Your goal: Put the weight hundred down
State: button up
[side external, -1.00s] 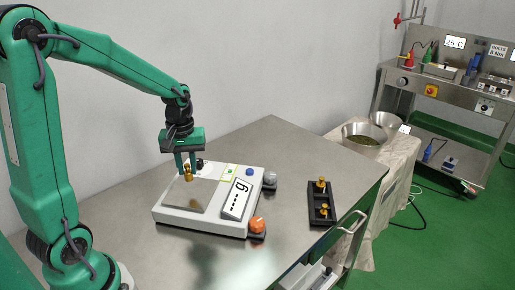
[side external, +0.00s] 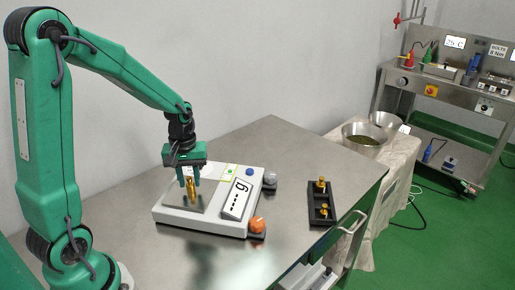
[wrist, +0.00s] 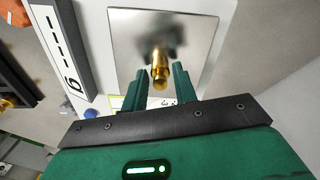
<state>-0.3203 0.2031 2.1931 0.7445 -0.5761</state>
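The gold weight (side external: 191,185) is between the two green fingers of my gripper (side external: 190,177), upright, over the steel pan (side external: 212,196) of the scale (side external: 203,219). The wrist view shows the weight (wrist: 160,70) between the fingertips (wrist: 160,76), over the shiny pan (wrist: 192,40). My gripper is shut on the weight. The weight's base is at or just above the pan; its reflection makes it hard to tell whether it touches. The scale's display (side external: 237,198) shows dashes and "g".
A black rack (side external: 316,203) with two gold weights stands on the right of the steel table (side external: 281,150). Metal bowls (side external: 364,136) stand beyond.

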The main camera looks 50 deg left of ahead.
aim_at(189, 177)
jog(key=shift+o, duration=1.1)
notch_tip(189, 177, up, 12)
jog(key=shift+r, duration=0.2)
dwell(0.3)
jog(key=s+d+r+m+t, duration=0.4)
jog(key=s+d+m+t, duration=0.1)
jog(key=s+d+m, duration=0.5)
jog(key=shift+s+d+t, duration=0.3)
jog(key=shift+s+d, duration=0.05)
jog(key=shift+d, duration=0.15)
